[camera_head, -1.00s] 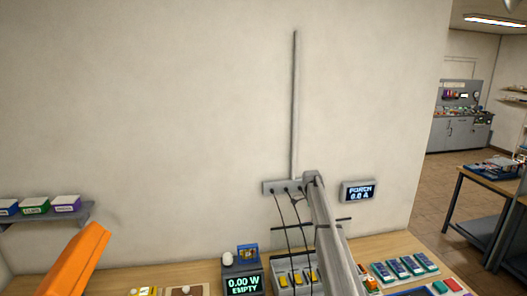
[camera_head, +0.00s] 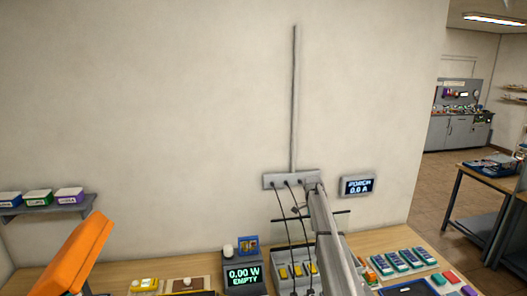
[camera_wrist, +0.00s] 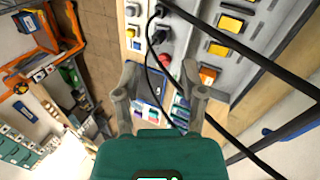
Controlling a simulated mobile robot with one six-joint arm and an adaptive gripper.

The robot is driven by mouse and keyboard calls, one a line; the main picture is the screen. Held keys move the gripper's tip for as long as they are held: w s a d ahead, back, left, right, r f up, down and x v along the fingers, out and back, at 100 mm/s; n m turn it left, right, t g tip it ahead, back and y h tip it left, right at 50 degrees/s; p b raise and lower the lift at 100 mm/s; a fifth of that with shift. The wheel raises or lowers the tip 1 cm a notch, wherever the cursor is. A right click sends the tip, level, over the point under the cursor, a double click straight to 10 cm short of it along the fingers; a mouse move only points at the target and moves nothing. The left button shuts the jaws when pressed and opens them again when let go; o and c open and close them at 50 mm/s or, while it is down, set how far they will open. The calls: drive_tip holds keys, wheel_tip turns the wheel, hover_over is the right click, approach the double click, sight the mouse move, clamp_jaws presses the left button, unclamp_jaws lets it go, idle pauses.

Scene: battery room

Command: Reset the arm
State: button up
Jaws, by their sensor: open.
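My gripper (camera_wrist: 160,80) shows in the wrist view with its two grey fingers spread apart and nothing between them. A teal housing with a small lit screen fills the bottom of that view. Beyond the fingers are the bench with its equipment and several loose coloured items. Dark cables cross in front of that equipment; whether they touch the fingers I cannot tell. In the head view a grey arm link rises in front of the bench, with its top near the wall socket strip (camera_head: 277,181). I cannot make out the gripper in that view.
A meter (camera_head: 243,276) reads "0.00 W EMPTY" on the bench (camera_head: 393,244). Black cables (camera_head: 283,224) hang from the socket strip. A wall display (camera_head: 358,186) reads "PORCH 0.0 A". A shelf (camera_head: 60,207) holds small boxes at left. Open floor (camera_head: 432,195) lies at right.

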drive_tip(key=s+a+f+n+t+b, duration=0.1)
drive_tip(key=s+f+n+b, duration=0.3)
drive_tip(key=s, duration=0.9)
drive_tip(key=s+a+f+n+t+b, duration=0.2)
drive_tip(key=s+f+n+b, duration=0.3)
drive_tip(key=s, duration=0.9)
drive_tip(key=s+a+f+n+t+y+b, duration=0.1)
drive_tip(key=s+a+f+n+b, duration=0.1)
drive_tip(key=s+f+n+b, duration=0.3)
drive_tip(key=s+f+b, duration=0.4)
drive_tip(key=s+f, duration=0.2)
drive_tip(key=s, duration=0.3)
drive_tip(key=shift+a+f, duration=0.15)
drive_tip(key=shift+f, duration=0.15)
